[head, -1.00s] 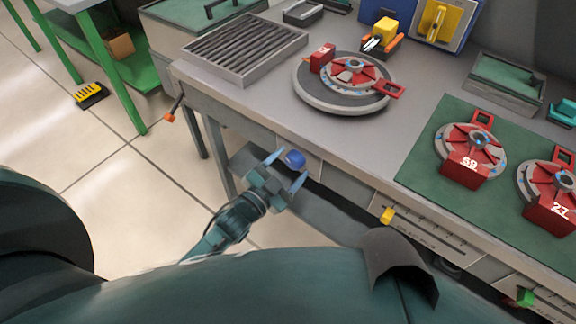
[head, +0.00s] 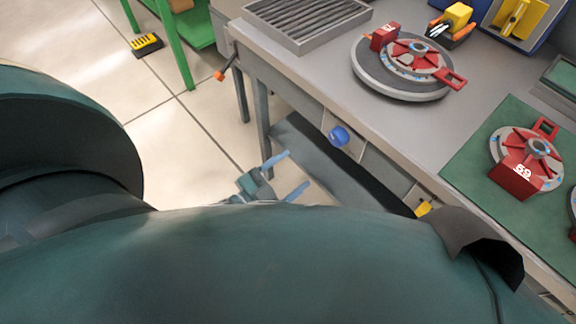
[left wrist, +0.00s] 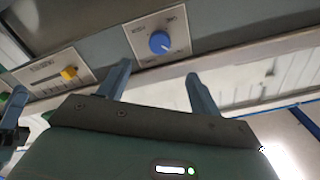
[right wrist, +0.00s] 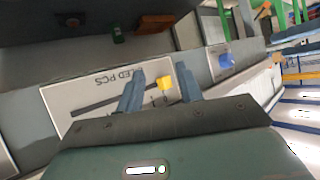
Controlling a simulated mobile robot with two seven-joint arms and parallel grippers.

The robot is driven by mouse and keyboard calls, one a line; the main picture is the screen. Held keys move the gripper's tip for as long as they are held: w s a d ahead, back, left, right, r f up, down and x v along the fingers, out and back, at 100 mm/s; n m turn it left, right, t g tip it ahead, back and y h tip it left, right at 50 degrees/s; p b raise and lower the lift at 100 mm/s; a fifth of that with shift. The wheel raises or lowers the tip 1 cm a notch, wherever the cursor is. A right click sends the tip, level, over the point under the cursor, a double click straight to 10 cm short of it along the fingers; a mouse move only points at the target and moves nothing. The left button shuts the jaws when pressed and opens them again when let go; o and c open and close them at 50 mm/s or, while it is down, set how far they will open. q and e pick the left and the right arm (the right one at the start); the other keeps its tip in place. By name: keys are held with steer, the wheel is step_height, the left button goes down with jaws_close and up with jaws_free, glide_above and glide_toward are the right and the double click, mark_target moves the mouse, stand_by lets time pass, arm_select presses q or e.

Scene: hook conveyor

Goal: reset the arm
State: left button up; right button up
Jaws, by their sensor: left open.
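My left gripper (head: 287,175) is open and empty beside the front of the workbench, low and close to my body. Its two fingers also show apart in the left wrist view (left wrist: 158,85). The blue knob (head: 338,136) on the bench front is a little beyond the fingertips and apart from them; it also shows in the left wrist view (left wrist: 158,43). My right gripper (right wrist: 161,75) is seen only in the right wrist view, with its fingers apart. A yellow slider knob (right wrist: 165,83) appears between them, apparently not gripped.
The bench top (head: 310,72) holds a round turntable (head: 400,85) with a red-and-grey part, a ribbed tray (head: 305,20), and a red part marked 59 (head: 520,170) on a green mat (head: 465,165). An orange-tipped lever (head: 219,75) juts from the bench's left corner.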

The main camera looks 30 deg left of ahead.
stand_by(0.6)
arm_select(q)
steer(key=s+d+r+n+g+y+p, duration=0.1)
steer(key=s+d+n+g+y+p, duration=0.1)
steer(key=s+d+n+g+p, duration=0.2)
steer(key=s+n+g+p, duration=0.2)
steer(key=n, duration=0.1)
steer(key=shift+r+y, duration=0.25)
steer(key=shift+y, duration=0.15)
arm_select(e)
steer(key=shift+s+d+r+g+h, duration=0.15)
steer(key=shift+d+r+h, duration=0.15)
steer(key=shift+d+r, duration=0.2)
steer(key=shift+s+d+r+g+h, duration=0.15)
steer(key=shift+d+r+h, duration=0.2)
steer(key=shift+r, duration=0.15)
arm_select(q)
steer(key=shift+d, duration=0.1)
arm_select(e)
steer(key=shift+w+r, duration=0.1)
steer(key=shift+r, duration=0.05)
steer(key=shift+s, duration=0.3)
steer(key=shift+w, duration=0.3)
steer(key=shift+s, duration=0.25)
